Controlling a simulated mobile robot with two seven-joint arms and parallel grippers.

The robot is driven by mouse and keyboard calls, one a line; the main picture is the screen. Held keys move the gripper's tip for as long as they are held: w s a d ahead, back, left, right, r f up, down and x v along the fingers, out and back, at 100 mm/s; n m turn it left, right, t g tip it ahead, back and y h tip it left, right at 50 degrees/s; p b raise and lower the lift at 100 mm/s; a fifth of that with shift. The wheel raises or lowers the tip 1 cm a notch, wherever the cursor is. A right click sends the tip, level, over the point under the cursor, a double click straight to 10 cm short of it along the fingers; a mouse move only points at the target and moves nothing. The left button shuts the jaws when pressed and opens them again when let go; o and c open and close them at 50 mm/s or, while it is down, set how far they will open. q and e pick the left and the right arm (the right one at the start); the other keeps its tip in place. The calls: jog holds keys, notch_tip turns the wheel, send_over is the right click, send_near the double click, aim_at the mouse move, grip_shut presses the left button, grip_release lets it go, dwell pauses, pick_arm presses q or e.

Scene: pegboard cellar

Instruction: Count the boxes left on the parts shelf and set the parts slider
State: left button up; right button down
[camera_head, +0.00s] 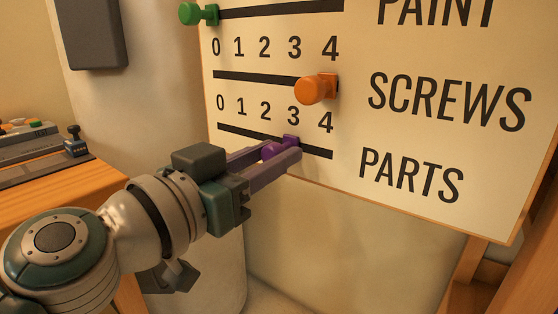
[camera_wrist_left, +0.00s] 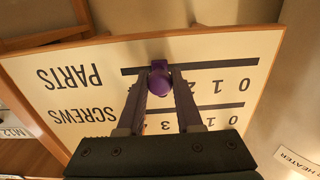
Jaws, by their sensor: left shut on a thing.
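The parts slider is the lowest black track (camera_head: 320,152) on the cream board, next to the word PARTS. Its purple knob (camera_head: 273,149) sits below the number 3. In the left wrist view the knob (camera_wrist_left: 159,82) shows between my two fingers, with digits 0, 1 and 2 to its right, upside down. My left gripper (camera_head: 291,152) is shut on this knob, coming from the lower left. My right gripper is not in view.
The orange screws knob (camera_head: 316,88) is just above, near 4. The green paint knob (camera_head: 198,14) is at 0. A dark grey box (camera_head: 96,34) hangs on the wall.

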pick_arm(q)
jog(key=shift+w+a+f+b, duration=0.1)
jog(key=shift+w+a+b, duration=0.45)
jog(key=shift+a, duration=0.25)
jog(key=shift+w+a+b, duration=0.5)
jog(key=shift+w+a, duration=0.05)
jog(key=shift+a, duration=0.2)
jog(key=o, duration=1.4)
jog(key=shift+s+a, duration=0.15)
jog(key=shift+s, duration=0.05)
jog(key=v, duration=0.9)
jog(key=shift+b, duration=0.3)
